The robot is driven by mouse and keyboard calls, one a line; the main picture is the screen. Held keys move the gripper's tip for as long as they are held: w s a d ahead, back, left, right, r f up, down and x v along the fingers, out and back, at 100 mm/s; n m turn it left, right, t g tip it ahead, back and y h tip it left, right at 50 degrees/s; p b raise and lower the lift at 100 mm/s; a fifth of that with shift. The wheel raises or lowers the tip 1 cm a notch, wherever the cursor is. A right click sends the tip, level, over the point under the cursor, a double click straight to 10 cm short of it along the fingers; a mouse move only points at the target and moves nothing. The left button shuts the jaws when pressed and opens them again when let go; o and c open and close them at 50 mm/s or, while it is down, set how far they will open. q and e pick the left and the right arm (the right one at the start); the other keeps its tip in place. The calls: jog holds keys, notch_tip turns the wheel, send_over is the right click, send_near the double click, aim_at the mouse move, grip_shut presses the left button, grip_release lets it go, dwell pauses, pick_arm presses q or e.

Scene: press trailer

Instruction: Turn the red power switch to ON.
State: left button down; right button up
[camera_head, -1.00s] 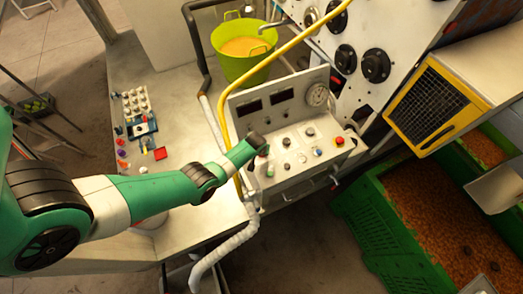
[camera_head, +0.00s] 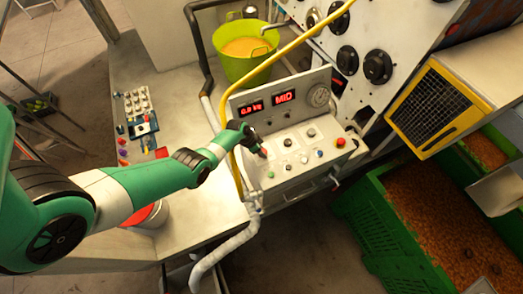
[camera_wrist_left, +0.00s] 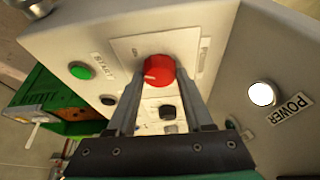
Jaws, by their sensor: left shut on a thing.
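The red power switch (camera_wrist_left: 160,70) is a round knob on a white plate in the left wrist view. Its white mark points toward the picture's left. My left gripper (camera_wrist_left: 163,85) has its two fingers on either side of the knob and is shut on it. In the head view my left gripper (camera_head: 261,151) is at the left part of the control panel (camera_head: 300,175) and mostly hides the switch. The POWER lamp (camera_wrist_left: 262,94) beside the knob glows white. The panel's displays (camera_head: 285,97) show red characters. My right gripper is not in view.
A green START button (camera_wrist_left: 81,71) lies near the knob, and a red button (camera_head: 340,142) is at the panel's right. A yellow-green bucket (camera_head: 232,66) stands behind. Green crates (camera_head: 375,235) are at lower right.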

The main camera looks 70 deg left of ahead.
pick_arm(q)
jog(key=shift+a+f+m+h+b, duration=0.15)
jog(key=shift+m+h+b, duration=0.5)
jog(key=shift+m, duration=1.35)
jog(key=shift+g, duration=0.3)
jog(key=shift+c, duration=1.5)
grip_release()
jog(key=shift+r+h, duration=0.2)
jog(key=shift+h, duration=0.05)
